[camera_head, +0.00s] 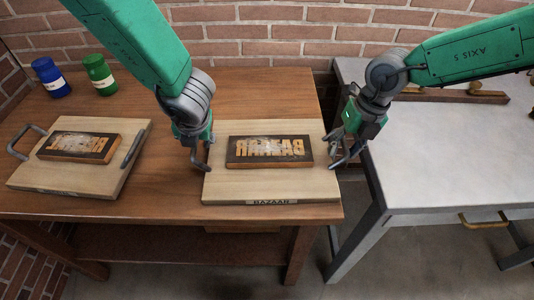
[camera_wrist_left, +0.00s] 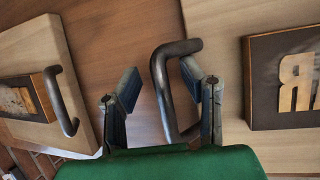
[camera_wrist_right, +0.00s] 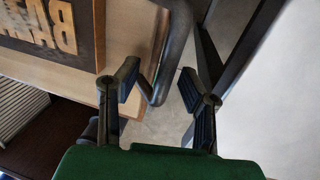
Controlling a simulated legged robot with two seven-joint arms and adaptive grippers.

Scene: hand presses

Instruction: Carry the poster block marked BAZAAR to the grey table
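The BAZAAR poster block is a pale wooden board (camera_head: 225,187) with its name on the front edge. A dark plate with raised mirrored letters (camera_head: 270,151) lies on it, on the brown table (camera_head: 170,190). My left gripper (camera_head: 198,163) is at the board's left side; in the left wrist view its fingers stand apart with the dark bar handle (camera_wrist_left: 163,90) between them. My right gripper (camera_head: 343,157) is at the right side; in the right wrist view its open fingers straddle the other handle (camera_wrist_right: 173,55). The grey table (camera_head: 450,150) stands to the right.
A second pale board (camera_head: 60,180) with handles and a letter plate lies at the left. A blue can (camera_head: 50,77) and a green can (camera_head: 99,75) stand behind it. A wooden bar (camera_head: 450,95) lies at the grey table's back. A gap separates the tables.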

